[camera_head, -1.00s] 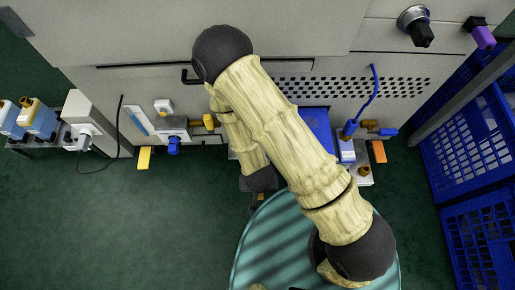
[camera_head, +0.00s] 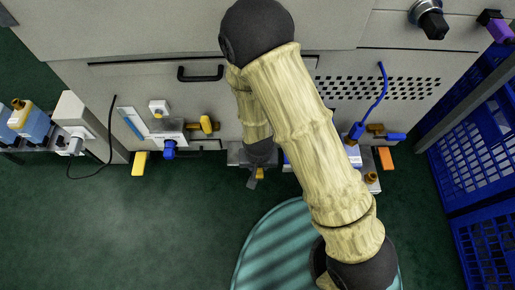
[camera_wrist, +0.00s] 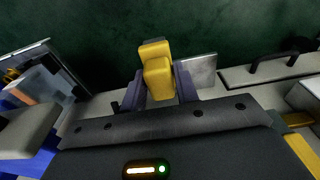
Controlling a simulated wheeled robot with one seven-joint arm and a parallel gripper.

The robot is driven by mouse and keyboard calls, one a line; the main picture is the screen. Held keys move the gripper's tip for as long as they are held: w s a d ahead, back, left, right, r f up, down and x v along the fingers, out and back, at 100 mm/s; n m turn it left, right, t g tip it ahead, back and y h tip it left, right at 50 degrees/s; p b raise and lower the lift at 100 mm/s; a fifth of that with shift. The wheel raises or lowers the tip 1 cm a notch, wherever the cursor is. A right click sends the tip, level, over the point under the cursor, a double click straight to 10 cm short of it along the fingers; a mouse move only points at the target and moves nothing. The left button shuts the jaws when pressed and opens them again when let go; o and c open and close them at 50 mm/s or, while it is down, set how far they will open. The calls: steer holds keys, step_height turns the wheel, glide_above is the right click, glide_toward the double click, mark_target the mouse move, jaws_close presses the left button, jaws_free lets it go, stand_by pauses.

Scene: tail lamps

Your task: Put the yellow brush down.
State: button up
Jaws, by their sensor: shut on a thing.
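The yellow brush (camera_wrist: 157,72) is between the two fingers of my gripper (camera_wrist: 161,84) in the wrist view. The gripper is shut on it, and its yellow end sticks out past the fingertips, with dark green floor behind it. In the head view my gripper (camera_head: 254,180) hangs in front of the machine, below my arm. Only a small yellow piece of the brush (camera_head: 260,173) shows there; the rest is hidden by my gripper and arm.
A pale machine (camera_head: 150,75) with a black handle (camera_head: 201,74) fills the back. A blue fitting (camera_head: 169,149) and yellow tab (camera_head: 140,163) stick out at left, an orange tab (camera_head: 386,158) at right. Blue crates (camera_head: 478,165) stand far right. Green floor at front left is clear.

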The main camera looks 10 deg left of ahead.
steer(key=w+f+b, duration=0.1)
steer(key=w, duration=0.2)
steer(key=w+a+f+b, duration=0.1)
steer(key=w+b, duration=0.1)
steer(key=w, duration=0.1)
steer(key=w+a+f+b, duration=0.1)
steer(key=w+b, duration=0.1)
steer(key=w, duration=0.1)
steer(key=shift+w+a, duration=0.2)
steer(key=shift+w, duration=0.2)
step_height(320, 180, down, 4)
steer(key=b, duration=0.3)
steer(key=shift+b, duration=0.35)
steer(key=shift+w+f+b, duration=0.15)
steer(key=shift+b, duration=0.2)
steer(key=shift+w, duration=0.1)
